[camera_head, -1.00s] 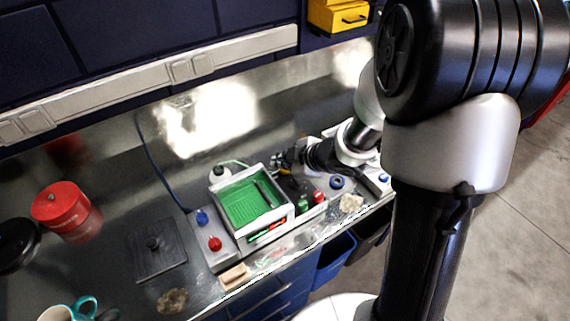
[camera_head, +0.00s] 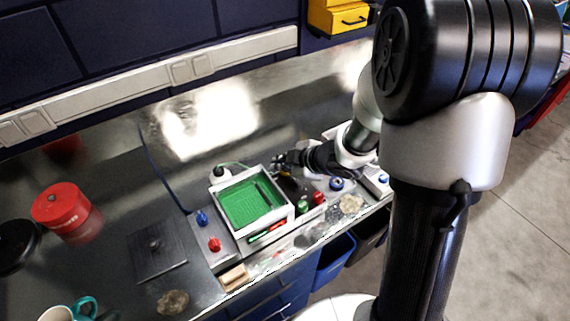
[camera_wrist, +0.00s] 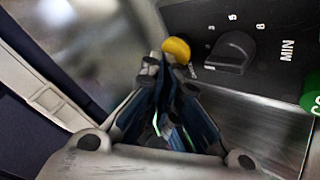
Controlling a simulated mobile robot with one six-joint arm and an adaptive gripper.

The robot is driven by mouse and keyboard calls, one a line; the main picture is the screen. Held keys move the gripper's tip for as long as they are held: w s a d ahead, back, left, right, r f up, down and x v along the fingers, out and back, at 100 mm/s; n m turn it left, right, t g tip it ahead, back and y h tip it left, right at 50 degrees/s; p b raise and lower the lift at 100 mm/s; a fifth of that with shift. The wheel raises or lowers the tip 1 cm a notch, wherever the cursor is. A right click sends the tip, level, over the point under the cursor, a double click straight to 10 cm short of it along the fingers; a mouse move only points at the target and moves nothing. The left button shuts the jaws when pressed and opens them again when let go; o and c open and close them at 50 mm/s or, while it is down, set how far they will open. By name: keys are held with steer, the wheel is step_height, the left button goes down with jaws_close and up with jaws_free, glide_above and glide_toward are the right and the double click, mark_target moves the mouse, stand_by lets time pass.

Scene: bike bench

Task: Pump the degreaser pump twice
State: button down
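My gripper (camera_head: 281,160) is low over the bench, behind and right of the white tray with a green inside (camera_head: 244,202). In the wrist view, its two dark fingers (camera_wrist: 165,62) come together at the tips, with nothing seen held between them. A round yellow knob or cap (camera_wrist: 177,50) shows right at the fingertips; I cannot tell if they touch it. A small white bottle with a dark top (camera_head: 219,172) stands behind the tray's left corner. It may be the degreaser pump, but no label is readable.
A panel with a black dial (camera_wrist: 232,52) and a green button (camera_wrist: 312,95) lies right of the fingers. Blue (camera_head: 202,218) and red knobs (camera_head: 214,244) sit left of the tray. A red tin (camera_head: 66,210) stands at left.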

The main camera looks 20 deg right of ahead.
mark_target(282, 171)
steer(key=shift+s+f, duration=0.2)
steer(key=shift+f, duration=0.05)
steer(key=r+p, duration=0.6)
steer(key=shift+w+r, duration=0.2)
steer(key=shift+r, duration=0.05)
steer(key=shift+f, duration=0.1)
steer(key=shift+p, duration=0.3)
stand_by(1.3)
steer(key=r+p, duration=0.2)
steer(key=p, duration=0.6)
steer(key=r+p, duration=0.1)
steer(key=p, duration=0.7)
steer(key=shift+w+a+r, duration=0.1)
steer(key=shift+w+r, duration=0.1)
steer(key=shift+r, duration=0.15)
steer(key=shift+p, duration=0.5)
